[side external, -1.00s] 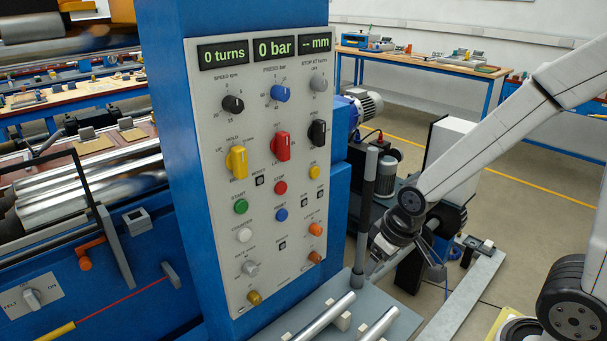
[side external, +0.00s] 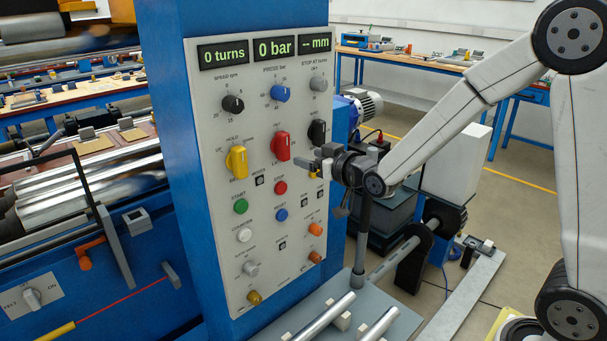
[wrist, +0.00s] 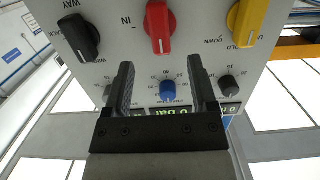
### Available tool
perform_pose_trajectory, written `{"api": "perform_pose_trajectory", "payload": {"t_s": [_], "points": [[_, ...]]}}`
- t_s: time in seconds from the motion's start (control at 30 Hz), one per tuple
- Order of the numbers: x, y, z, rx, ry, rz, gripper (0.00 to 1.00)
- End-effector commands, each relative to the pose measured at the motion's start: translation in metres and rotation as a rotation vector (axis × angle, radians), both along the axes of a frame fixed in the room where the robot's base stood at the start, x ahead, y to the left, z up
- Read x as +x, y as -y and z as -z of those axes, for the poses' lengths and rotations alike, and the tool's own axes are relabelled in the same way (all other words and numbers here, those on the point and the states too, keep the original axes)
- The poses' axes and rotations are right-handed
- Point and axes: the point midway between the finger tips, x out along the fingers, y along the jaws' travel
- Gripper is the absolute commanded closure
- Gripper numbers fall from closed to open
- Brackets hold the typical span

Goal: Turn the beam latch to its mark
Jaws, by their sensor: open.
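No label that I can read names the beam latch. Three lever knobs sit in a row on the grey control panel (side external: 262,215): yellow (side external: 237,160), red (side external: 281,146) and black (side external: 317,132). The red knob, with "IN" beside it in the wrist view (wrist: 160,27), stands roughly upright. My gripper (side external: 317,160) is open and empty in front of the panel's right side, pointing at it. In the wrist view, the red knob appears beyond and between my two fingertips (wrist: 161,67), apart from them. The black knob (wrist: 79,38) and yellow knob (wrist: 246,22) appear to either side.
Smaller dials, including a blue one (side external: 280,93), and several push-buttons crowd the panel around the lever knobs. A dark upright post (side external: 362,235) rises below my gripper. Metal rods (side external: 325,315) lie on the grey plate in front. The room right of the panel is fairly open.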

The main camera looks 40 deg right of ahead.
Motion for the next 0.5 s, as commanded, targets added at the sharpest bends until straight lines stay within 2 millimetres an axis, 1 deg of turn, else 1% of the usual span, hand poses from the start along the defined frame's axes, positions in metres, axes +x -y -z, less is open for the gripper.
{"api": "perform_pose_trajectory", "payload": {"t_s": [0.1,0.2,0.5], "points": [[0.007,0.001,-0.013,0.0,0.082,-0.002,0.26],[0.009,0.002,-0.019,0.0,0.119,-0.003,0.26],[0.011,0.002,-0.021,0.0,0.131,-0.004,0.26]]}}
